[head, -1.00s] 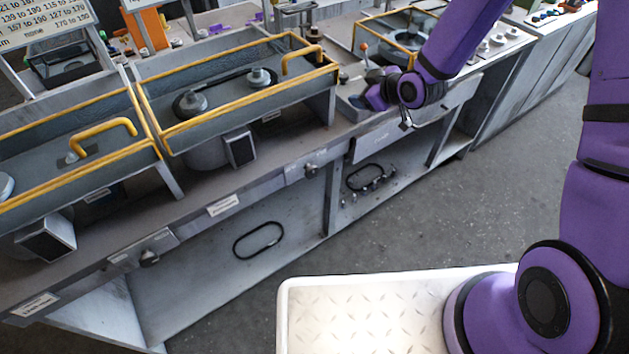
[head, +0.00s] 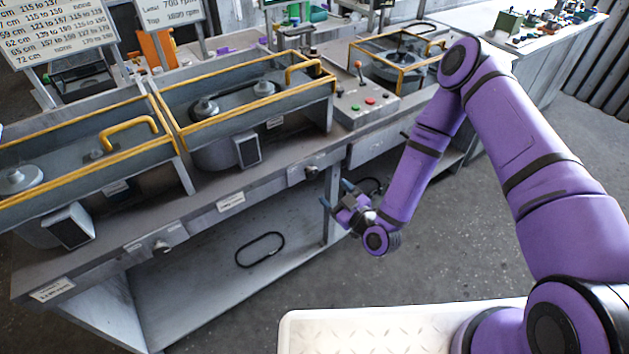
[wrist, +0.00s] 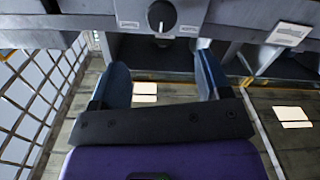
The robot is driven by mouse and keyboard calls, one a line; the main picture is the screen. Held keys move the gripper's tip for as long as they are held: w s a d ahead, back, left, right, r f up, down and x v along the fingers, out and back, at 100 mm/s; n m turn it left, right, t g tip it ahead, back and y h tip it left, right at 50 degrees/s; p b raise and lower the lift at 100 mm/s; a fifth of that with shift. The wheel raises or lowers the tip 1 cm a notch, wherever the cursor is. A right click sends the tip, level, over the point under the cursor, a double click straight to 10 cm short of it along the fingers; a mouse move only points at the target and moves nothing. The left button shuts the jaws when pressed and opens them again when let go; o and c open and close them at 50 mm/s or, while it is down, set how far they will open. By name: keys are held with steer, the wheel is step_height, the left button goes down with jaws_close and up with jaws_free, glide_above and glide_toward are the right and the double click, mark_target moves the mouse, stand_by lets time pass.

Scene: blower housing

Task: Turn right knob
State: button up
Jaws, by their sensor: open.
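The right knob (head: 311,172) is a dark round knob on a light plate on the bench's front face. In the wrist view a dark knob (wrist: 161,15) with a white pointer mark shows at the top centre, likely the same one. My gripper (head: 336,193) is in front of the bench, lower and to the right of the right knob, apart from it. In the wrist view my gripper (wrist: 160,65) has its two blue fingers spread with nothing between them. A second, left knob (head: 161,246) sits further left on the bench front.
Yellow-railed grey housings (head: 245,95) stand on the bench (head: 200,205). A control box (head: 368,105) with a lever and coloured buttons is above right. A black belt loop (head: 260,250) hangs below.

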mark_target(313, 174)
steer(key=x, duration=1)
steer(key=shift+a+f, duration=0.1)
steer(key=shift+a, duration=0.05)
steer(key=c, duration=0.9)
